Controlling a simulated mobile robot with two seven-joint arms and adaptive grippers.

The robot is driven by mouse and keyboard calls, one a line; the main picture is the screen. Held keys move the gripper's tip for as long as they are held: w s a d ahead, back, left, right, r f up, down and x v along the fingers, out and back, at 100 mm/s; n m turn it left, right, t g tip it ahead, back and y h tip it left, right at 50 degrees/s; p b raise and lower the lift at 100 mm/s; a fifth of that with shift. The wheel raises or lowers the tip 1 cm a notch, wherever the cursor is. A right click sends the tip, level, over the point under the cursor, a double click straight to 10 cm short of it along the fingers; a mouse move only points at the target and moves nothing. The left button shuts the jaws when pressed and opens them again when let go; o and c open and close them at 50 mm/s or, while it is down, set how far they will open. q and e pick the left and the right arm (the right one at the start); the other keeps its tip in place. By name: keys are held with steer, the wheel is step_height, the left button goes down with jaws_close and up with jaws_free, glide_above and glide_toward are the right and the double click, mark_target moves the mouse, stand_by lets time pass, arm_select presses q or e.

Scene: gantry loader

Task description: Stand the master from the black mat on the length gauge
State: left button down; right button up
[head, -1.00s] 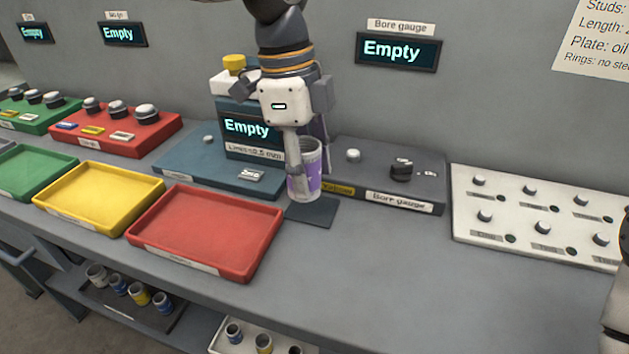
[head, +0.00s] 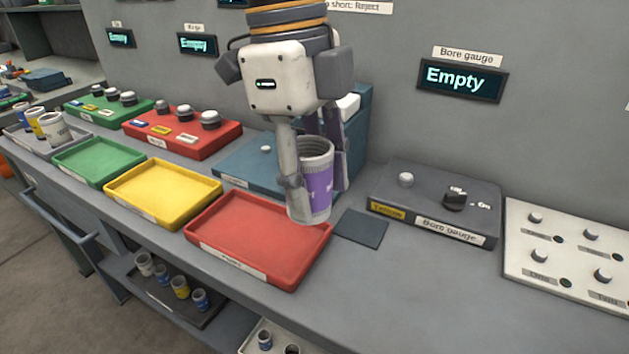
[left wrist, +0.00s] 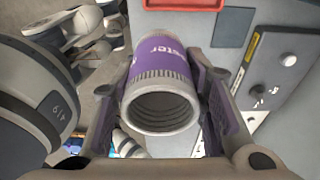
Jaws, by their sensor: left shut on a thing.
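The master is a grey hollow cylinder with a purple band (head: 317,186). My left gripper (head: 314,180) is shut on it and holds it upright above the bench, in front of the blue length gauge (head: 240,160). In the left wrist view the master (left wrist: 163,95) sits between the two fingers, its open, ridged end toward the camera and part of the word "Master" on its band. The black mat (head: 361,228) is bare, to the right of the red tray. My arm and gripper hide much of the length gauge. My right gripper does not show.
The red tray (head: 205,238), yellow tray (head: 118,198) and green tray (head: 66,168) are empty along the front. The bore gauge (head: 400,213) stands right of the mat, with a white stud panel (head: 520,275) beyond. Bare bench lies in front of the bore gauge.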

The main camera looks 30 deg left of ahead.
arm_select(q)
steer(key=shift+r, duration=1.95)
